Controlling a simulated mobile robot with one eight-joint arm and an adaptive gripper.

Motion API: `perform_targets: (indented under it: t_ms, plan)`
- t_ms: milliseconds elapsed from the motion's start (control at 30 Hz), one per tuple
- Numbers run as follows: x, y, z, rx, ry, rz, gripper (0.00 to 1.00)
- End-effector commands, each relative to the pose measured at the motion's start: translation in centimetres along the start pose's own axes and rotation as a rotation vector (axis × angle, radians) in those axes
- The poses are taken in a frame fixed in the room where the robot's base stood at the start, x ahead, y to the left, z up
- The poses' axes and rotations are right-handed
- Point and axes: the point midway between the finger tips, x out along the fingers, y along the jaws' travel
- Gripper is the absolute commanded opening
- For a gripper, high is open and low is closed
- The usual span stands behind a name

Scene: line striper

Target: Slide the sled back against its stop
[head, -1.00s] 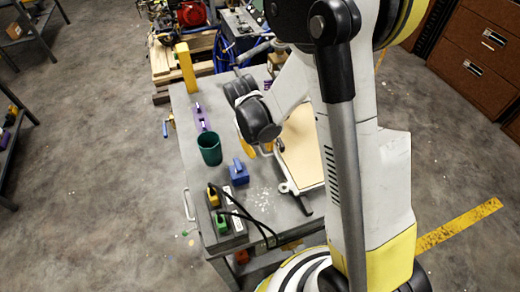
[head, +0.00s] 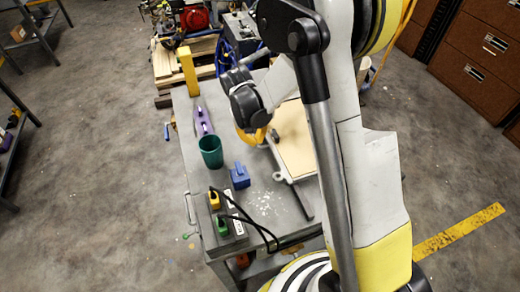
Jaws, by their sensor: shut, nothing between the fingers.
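A tan board in a pale frame (head: 296,145) lies on the grey bench top, partly hidden behind my arm. My gripper (head: 272,136) is below the black wrist joint, at the board's left edge. It is small and partly hidden, and appears shut. Whether it touches the board or bar cannot be told.
Pale flecks lie in front of the board. Brown drawers (head: 485,60) stand at right.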

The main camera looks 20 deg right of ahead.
Motion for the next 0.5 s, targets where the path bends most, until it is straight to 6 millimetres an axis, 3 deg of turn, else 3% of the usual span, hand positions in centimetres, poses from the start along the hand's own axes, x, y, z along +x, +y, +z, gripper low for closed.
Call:
perform_targets:
  t_ms: [500]
  plan:
    - [0.1, 0.2, -14.4, 0.000, 0.001, 0.001, 0.00]
